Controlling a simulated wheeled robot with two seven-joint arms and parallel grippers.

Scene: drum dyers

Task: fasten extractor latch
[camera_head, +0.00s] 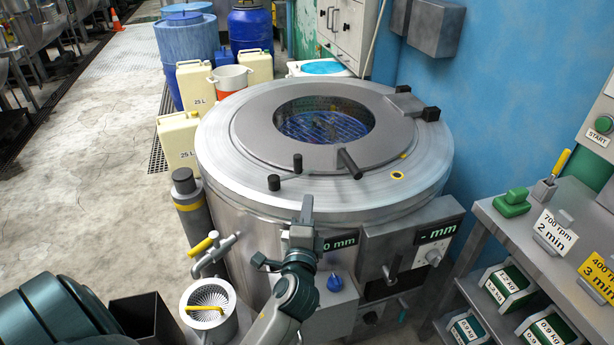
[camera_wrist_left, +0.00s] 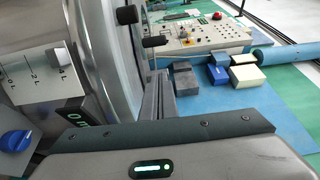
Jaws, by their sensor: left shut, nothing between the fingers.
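The extractor (camera_head: 225,150) is a large round steel drum, with its ring-shaped lid (camera_head: 255,128) lying flat on top. A dark bar handle (camera_head: 349,164) stands tilted at the lid's near edge, with two black knobs (camera_head: 297,163) (camera_head: 274,183) to its left. I cannot tell which of these parts is the latch. A yellow-ringed mark (camera_head: 397,175) is on the rim to the right. My left gripper (camera_head: 307,205) is shut and empty in front of the drum's near rim, below the bar. In the left wrist view its fingers (camera_wrist_left: 158,97) are together beside the drum's side (camera_wrist_left: 104,45).
A control box with a dark lever (camera_head: 391,270) and a blue knob (camera_head: 335,283) are on the drum's front. A tap (camera_head: 212,252) and white strainer pot (camera_head: 209,310) stand left. A steel shelf (camera_head: 500,222) is right. Jerrycans (camera_head: 180,140) stand behind left.

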